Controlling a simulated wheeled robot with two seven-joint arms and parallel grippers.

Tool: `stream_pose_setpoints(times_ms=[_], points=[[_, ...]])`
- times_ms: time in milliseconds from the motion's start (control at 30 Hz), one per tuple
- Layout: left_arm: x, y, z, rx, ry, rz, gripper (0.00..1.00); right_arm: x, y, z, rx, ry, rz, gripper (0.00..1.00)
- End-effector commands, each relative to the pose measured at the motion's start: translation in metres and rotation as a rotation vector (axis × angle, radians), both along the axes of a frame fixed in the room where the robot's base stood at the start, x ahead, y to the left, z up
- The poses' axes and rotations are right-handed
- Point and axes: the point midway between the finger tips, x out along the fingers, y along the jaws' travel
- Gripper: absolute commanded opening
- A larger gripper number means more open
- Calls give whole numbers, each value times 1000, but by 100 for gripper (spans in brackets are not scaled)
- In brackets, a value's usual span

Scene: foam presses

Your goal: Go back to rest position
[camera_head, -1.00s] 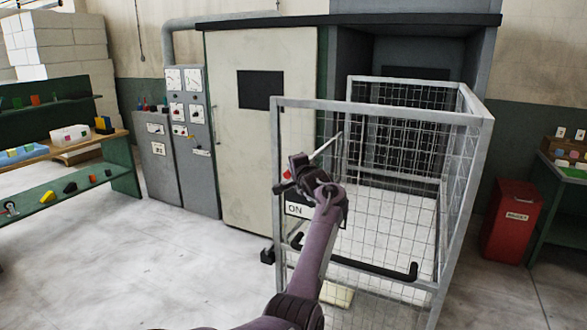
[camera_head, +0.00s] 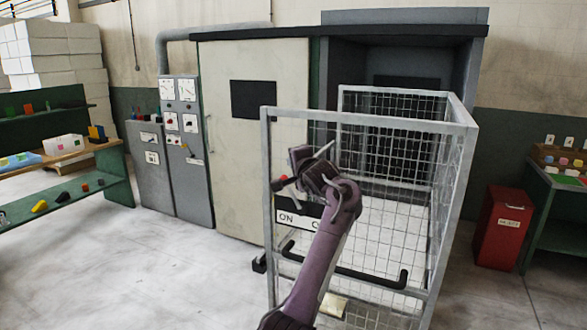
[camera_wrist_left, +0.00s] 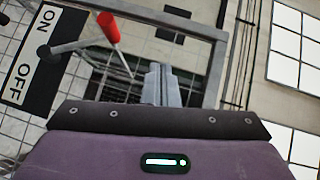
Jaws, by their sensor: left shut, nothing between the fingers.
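My left gripper (camera_head: 301,157) is raised in front of the wire-mesh cage, at the end of my purple arm. In the left wrist view its grey fingers (camera_wrist_left: 162,86) are together, with nothing between them. A black and white ON/OFF sign (camera_head: 286,217) is on the cage front, partly hidden by my arm. It also shows at the left of the wrist view (camera_wrist_left: 38,50). A red-tipped lever (camera_wrist_left: 108,27) stands near the sign, apart from the fingers in that view; its red tip (camera_head: 279,184) is beside my gripper. My right gripper is not in view.
The mesh cage (camera_head: 455,190) stands before the large press (camera_head: 260,150). Grey control cabinets (camera_head: 185,150) are to its left. Green shelves (camera_head: 118,190) stand at far left, a red bin (camera_head: 502,228) at right. The floor (camera_head: 130,270) at left is clear.

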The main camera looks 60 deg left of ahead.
Motion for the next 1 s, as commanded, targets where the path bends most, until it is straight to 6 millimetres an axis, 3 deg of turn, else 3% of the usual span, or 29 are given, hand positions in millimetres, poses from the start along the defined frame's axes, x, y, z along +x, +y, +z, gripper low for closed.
stream_pose_setpoints(times_ms=[200,767,867,967,1000], points=[[-3,-8,5,-1,-1,-1,0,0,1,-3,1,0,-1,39],[-3,-8,5,-1,0,-1,0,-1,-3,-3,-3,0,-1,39],[3,-11,-7,0,10,-12,0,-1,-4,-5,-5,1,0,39],[23,-19,-43,-1,33,-46,0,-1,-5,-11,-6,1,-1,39],[34,-24,-65,-2,43,-68,0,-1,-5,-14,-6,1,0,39]])
